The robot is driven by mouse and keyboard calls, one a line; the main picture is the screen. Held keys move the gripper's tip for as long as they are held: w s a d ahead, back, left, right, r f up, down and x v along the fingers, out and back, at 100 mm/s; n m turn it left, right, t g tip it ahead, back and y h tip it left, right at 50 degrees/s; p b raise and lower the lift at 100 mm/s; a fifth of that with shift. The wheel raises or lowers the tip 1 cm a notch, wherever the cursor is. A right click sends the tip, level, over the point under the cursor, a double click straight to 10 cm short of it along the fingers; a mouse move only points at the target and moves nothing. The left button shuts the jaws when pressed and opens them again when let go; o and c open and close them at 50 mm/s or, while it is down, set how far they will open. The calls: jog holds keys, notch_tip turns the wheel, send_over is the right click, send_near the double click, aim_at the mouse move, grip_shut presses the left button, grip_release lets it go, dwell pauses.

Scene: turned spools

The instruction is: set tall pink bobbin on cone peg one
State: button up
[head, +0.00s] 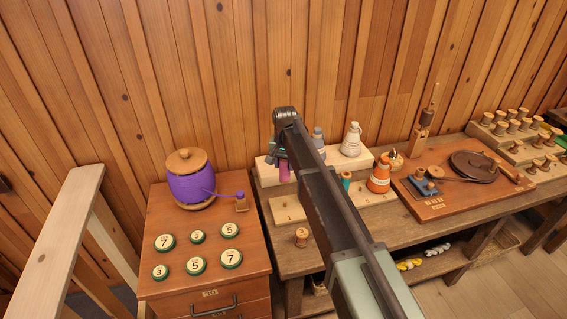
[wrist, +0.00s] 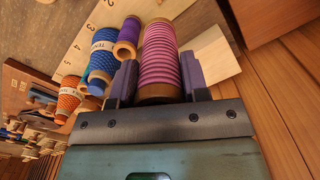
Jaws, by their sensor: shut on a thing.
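The tall pink bobbin (wrist: 161,48) is striped pink with a brown end and stands between the two purple fingers of my gripper (wrist: 159,68), which is shut on it. In the head view the pink bobbin (head: 285,172) shows small under my gripper (head: 281,153), over the left end of the stepped wooden rack (head: 290,212). My arm hides part of the rack. A number 1 is marked on the rack's lower front step. Cone peg one itself cannot be made out. I cannot tell whether the bobbin touches the rack.
In the wrist view a purple spool (wrist: 129,33), a blue cone (wrist: 102,62) and an orange cone (wrist: 69,98) stand beside the bobbin. A white cone (head: 351,140) stands on the rack's upper step. A small wooden spool (head: 302,237) stands in front. A purple drum (head: 191,187) is at left.

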jog(key=shift+f+b, duration=4.4)
jog(key=shift+f, duration=0.8)
jog(key=shift+f+b, duration=0.95)
jog(key=shift+f+b, duration=0.65)
jog(key=o, duration=0.6)
jog(key=shift+o, duration=0.2)
jog(key=shift+r, duration=0.1)
notch_tip(320, 180, up, 11)
jog(key=p, duration=1.1)
